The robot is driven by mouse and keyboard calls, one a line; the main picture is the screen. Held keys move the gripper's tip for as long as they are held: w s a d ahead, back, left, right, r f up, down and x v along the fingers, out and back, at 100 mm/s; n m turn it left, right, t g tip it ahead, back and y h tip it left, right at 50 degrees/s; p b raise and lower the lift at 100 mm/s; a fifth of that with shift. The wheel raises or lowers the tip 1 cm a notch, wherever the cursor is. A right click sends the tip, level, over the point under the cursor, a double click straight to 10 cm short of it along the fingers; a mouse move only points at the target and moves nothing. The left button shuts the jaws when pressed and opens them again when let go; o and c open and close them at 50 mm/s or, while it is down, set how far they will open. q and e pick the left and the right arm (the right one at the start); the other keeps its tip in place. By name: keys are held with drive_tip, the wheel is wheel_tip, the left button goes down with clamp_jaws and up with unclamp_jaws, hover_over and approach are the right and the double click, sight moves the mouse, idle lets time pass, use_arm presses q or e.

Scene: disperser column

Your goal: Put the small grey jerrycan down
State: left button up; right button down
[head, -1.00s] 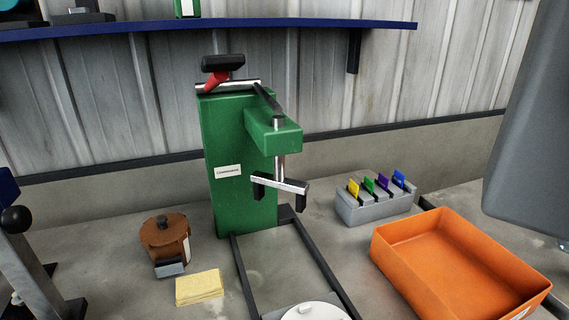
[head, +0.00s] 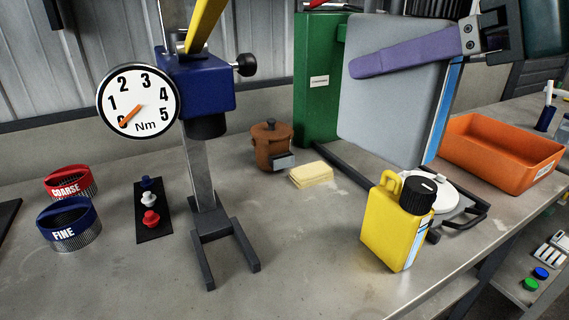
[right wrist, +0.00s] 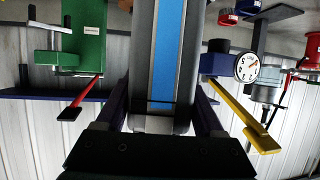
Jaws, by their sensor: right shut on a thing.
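The grey jerrycan (head: 390,100) is in the upper right of the head view, a plain grey body with a blue stripe on its right edge. My right gripper (head: 395,58) is shut on it, with one purple finger lying across its near side. The can appears held up above the bench, in front of the green column. In the right wrist view, the jerrycan (right wrist: 165,60) stands out between the two fingers of my right gripper (right wrist: 162,105), its blue stripe toward the camera. My left gripper is not in view.
A yellow jerrycan (head: 388,225) stands near the front edge of the bench (head: 320,270), by a white round lid (head: 440,198). An orange tray (head: 500,145) is at right. A torque gauge stand (head: 205,165) is left of centre. Bare bench lies between stand and yellow can.

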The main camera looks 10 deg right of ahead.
sight(365, 111)
drive_tip(key=shift+m+t+h, duration=0.4)
drive_tip(key=shift+m+h, duration=0.2)
drive_tip(key=shift+h, duration=0.2)
drive_tip(key=w+f+b, duration=0.1)
drive_tip(key=f, duration=0.1)
drive_tip(key=w+a+f+b, duration=0.1)
drive_tip(key=f, duration=0.1)
drive_tip(key=w+f+b, duration=0.1)
drive_tip(key=f, duration=0.1)
drive_tip(key=shift+w+a, duration=0.15)
drive_tip(key=shift+a, duration=0.05)
use_arm(q)
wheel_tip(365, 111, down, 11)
drive_tip(key=b, duration=0.6)
use_arm(e)
drive_tip(key=shift+f, duration=9.65)
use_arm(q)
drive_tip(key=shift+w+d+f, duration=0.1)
use_arm(e)
drive_tip(key=shift+f, duration=0.1)
unclamp_jaws()
drive_tip(key=shift+f, duration=0.15)
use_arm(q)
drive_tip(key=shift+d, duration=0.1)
